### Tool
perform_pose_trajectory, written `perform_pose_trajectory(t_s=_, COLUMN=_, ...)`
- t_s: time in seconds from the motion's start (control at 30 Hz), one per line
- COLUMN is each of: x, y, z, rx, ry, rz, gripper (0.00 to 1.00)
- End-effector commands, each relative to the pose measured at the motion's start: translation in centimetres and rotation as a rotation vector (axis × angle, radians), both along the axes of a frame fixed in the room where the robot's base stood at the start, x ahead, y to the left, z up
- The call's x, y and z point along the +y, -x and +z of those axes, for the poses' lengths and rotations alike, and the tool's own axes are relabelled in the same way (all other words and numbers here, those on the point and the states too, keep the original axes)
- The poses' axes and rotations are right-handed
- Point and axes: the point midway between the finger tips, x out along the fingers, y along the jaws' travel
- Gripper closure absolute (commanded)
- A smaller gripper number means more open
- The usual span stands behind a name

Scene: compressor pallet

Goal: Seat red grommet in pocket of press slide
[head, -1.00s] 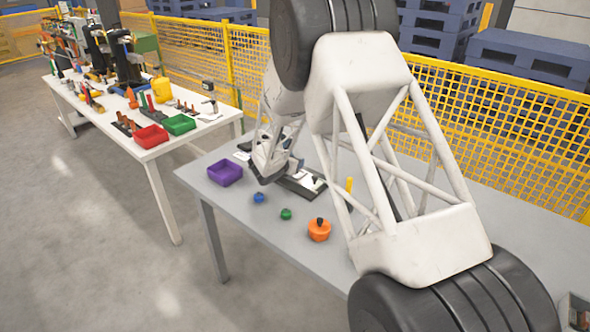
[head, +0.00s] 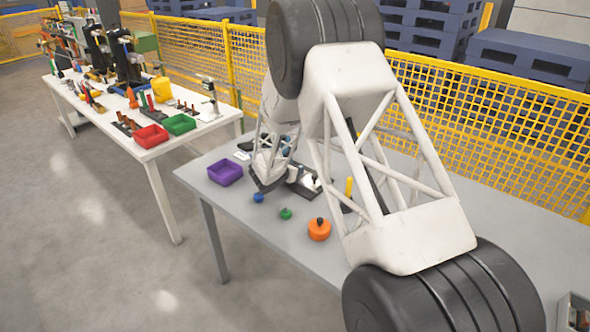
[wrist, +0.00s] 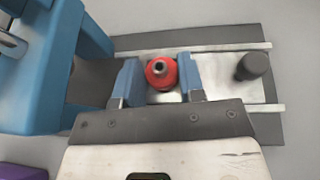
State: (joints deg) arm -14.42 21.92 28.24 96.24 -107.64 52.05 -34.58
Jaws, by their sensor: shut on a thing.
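The red grommet (wrist: 161,73) shows in the wrist view between the two blue fingers of my gripper (wrist: 158,78). My gripper is shut on it, and the grommet's dark centre hole faces the camera. The grommet is over the pale plate of the press slide (wrist: 225,77), which has light rails along its sides. I cannot tell whether the grommet touches the slide, and the pocket is not visible. In the head view the press slide (head: 305,187) is partly hidden behind my arm, and the grommet is hidden.
A dark round knob (wrist: 252,66) stands on the slide's right end. A blue block (wrist: 40,65) is close on the left. A purple bin (head: 225,172), blue piece (head: 258,197), green piece (head: 286,214) and orange pot (head: 319,229) stand along the grey table.

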Motion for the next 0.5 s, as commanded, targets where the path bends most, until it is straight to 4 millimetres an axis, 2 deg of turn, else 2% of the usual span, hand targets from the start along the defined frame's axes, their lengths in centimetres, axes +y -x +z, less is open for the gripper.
perform_pose_trajectory(t_s=0.17, x=-0.1, y=0.2, z=-1.0, rx=0.009, ry=0.0, rz=-0.001, gripper=0.86)
perform_pose_trajectory(t_s=0.2, x=-0.1, y=0.3, z=-1.1, rx=0.009, ry=0.0, rz=-0.001, gripper=0.6)
perform_pose_trajectory(t_s=0.3, x=-0.2, y=0.3, z=-1.3, rx=0.013, ry=0.0, rz=-0.001, gripper=0.45)
perform_pose_trajectory(t_s=0.37, x=-0.2, y=0.4, z=-1.4, rx=0.014, ry=0.0, rz=-0.002, gripper=0.38)
perform_pose_trajectory(t_s=0.5, x=-0.3, y=0.6, z=-1.7, rx=0.018, ry=0.0, rz=-0.003, gripper=0.38)
